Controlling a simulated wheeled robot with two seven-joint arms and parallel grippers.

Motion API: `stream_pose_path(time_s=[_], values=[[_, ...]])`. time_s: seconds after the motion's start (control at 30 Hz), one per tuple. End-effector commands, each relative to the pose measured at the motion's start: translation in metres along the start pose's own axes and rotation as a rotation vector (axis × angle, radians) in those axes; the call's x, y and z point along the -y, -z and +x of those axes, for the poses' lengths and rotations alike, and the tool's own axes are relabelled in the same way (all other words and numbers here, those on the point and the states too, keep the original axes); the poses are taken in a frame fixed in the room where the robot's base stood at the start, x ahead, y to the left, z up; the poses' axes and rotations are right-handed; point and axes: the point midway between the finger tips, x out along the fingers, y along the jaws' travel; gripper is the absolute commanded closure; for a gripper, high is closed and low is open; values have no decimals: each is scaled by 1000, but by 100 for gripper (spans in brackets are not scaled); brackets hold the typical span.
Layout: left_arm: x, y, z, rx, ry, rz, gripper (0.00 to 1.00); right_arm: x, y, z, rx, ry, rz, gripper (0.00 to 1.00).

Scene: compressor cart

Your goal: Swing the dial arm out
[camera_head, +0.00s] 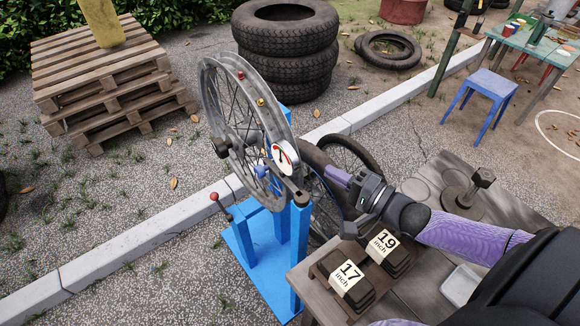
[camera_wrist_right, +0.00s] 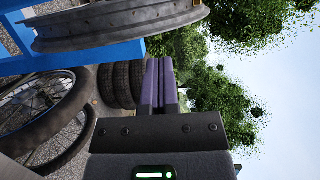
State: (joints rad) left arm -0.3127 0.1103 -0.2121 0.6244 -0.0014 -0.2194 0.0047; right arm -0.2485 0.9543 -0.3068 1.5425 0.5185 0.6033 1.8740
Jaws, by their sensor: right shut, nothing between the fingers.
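A round white dial (camera_head: 284,157) with a red and green face sits at the near edge of a spoked wheel rim (camera_head: 212,95). A short dark arm runs from the dial down to the top of a blue post (camera_head: 301,225) on the blue wheel stand (camera_head: 245,245). My right gripper (camera_head: 335,177) is shut and empty, just right of the dial and post, apart from the dial. In the right wrist view its purple fingers (camera_wrist_right: 161,85) lie together, with the rim (camera_wrist_right: 120,35) above and to the left. My left gripper is not in view.
A wooden bench (camera_head: 420,295) at the lower right holds blocks marked 17 inch (camera_head: 350,280) and 19 inch (camera_head: 385,247). A tyre stack (camera_head: 288,45) and pallets (camera_head: 95,75) stand behind. Gravel at left is open.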

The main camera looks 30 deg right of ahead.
Motion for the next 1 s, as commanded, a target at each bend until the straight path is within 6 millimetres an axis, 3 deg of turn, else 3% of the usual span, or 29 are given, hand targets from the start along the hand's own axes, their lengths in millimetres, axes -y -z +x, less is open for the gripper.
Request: stream_pose_path(time_s=[0.33,0.4,0.6,1.0], values=[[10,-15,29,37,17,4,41,-3,0,77,1,4,-1,100],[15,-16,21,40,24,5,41,0,-16,77,2,1,5,100],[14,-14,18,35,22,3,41,0,-36,82,2,0,2,100],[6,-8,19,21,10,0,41,-1,-39,82,1,-1,-2,100]])
